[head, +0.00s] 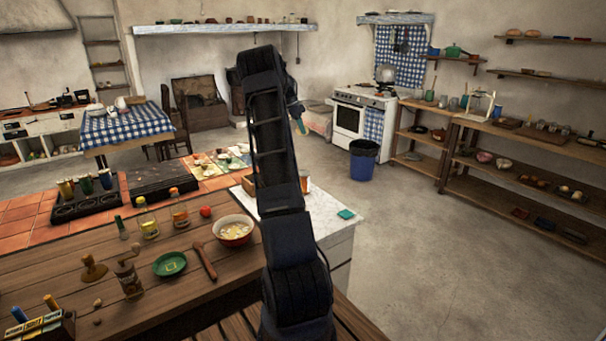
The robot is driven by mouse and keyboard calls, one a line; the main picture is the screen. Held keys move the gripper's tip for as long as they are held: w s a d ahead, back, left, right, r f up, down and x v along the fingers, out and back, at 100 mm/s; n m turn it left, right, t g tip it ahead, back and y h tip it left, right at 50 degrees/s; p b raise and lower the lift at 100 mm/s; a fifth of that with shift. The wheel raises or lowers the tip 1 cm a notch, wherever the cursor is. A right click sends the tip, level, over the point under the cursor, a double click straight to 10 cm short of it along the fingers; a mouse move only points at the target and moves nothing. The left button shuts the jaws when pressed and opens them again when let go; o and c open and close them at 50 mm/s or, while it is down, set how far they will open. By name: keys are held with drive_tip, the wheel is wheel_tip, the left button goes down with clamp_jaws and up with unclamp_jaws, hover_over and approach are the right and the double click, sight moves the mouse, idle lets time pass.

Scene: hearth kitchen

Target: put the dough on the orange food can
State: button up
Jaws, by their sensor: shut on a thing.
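My arm rises through the middle of the head view and bends away at the top. My gripper (298,112) shows small and partly hidden beyond the arm, high above the floor behind the white counter. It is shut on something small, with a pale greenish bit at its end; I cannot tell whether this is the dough. An orange-brown thing (305,183) stands on the white marble counter, partly hidden by my arm. It may be the orange food can, but I cannot make it out. My gripper appears apart from it.
A wooden worktop (150,235) holds a red bowl (233,231), a green dish (170,264), jars and a grinder (128,278). A teal piece (346,214) lies on the marble counter (325,217). A blue bin (363,160) stands behind. The floor at right is clear.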

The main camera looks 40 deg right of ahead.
drive_tip(key=shift+s+d+f, duration=0.1)
drive_tip(key=shift+d+f, duration=0.05)
drive_tip(key=shift+f, duration=0.2)
wheel_tip(320, 180, down, 19)
drive_tip(key=shift+f, duration=0.1)
idle(0.3)
drive_tip(key=shift+f, duration=0.1)
drive_tip(key=o, duration=0.8)
drive_tip(key=shift+c, duration=0.2)
